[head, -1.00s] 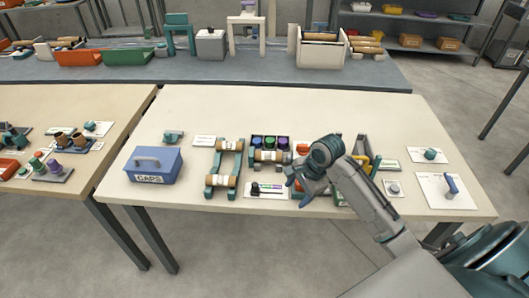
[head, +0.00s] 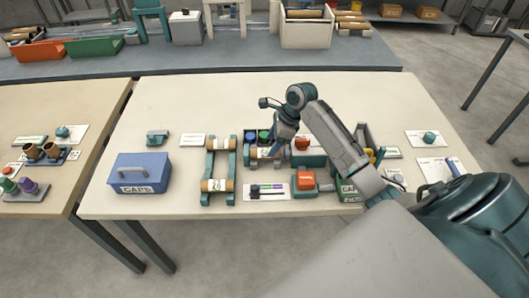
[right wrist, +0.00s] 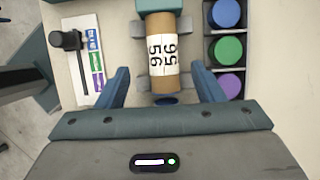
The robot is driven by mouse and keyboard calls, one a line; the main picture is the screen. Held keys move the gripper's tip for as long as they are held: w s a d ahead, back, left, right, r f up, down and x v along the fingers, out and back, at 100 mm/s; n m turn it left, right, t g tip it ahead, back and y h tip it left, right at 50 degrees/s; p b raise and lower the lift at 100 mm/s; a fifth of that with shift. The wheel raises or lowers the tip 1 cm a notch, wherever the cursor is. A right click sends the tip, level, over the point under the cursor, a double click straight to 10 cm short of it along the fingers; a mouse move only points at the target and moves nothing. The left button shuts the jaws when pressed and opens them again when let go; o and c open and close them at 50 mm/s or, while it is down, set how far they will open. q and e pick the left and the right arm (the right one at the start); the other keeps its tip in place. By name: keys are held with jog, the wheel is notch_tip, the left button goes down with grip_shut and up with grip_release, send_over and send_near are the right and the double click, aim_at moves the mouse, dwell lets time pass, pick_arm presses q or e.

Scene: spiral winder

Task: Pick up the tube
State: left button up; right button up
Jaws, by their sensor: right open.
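A brown cardboard tube (head: 256,154) with a white printed label lies in a low holder near the middle of the table. It also shows in the right wrist view (right wrist: 163,60), lying between my spread fingers, with open space on both sides. My right gripper (head: 276,152) is open, over the right part of the tube, and hides some of it in the head view. In the right wrist view a dark blue piece (right wrist: 166,100) shows at the tube's near end and a teal piece at its far end. My left gripper is not in view.
Beside the tube, a tray holds blue (right wrist: 227,13), green (right wrist: 229,49) and purple (right wrist: 231,84) caps. A teal rack (head: 209,165) with brown tubes stands left. A blue CAPS box (head: 141,174) is farther left. A red-topped teal block (head: 305,180) and a card with a black handle (head: 264,190) are in front.

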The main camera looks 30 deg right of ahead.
aim_at(267, 150)
jog(key=p+x, duration=0.1)
jog(key=x, duration=0.3)
jog(key=shift+w+f, duration=0.25)
jog(key=shift+f, duration=0.3)
jog(key=shift+w, duration=0.1)
jog(key=shift+c, duration=0.5)
jog(key=c, duration=0.8)
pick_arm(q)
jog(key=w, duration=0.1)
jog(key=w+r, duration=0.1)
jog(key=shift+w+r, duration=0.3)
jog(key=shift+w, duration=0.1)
pick_arm(e)
jog(key=shift+c, duration=0.7)
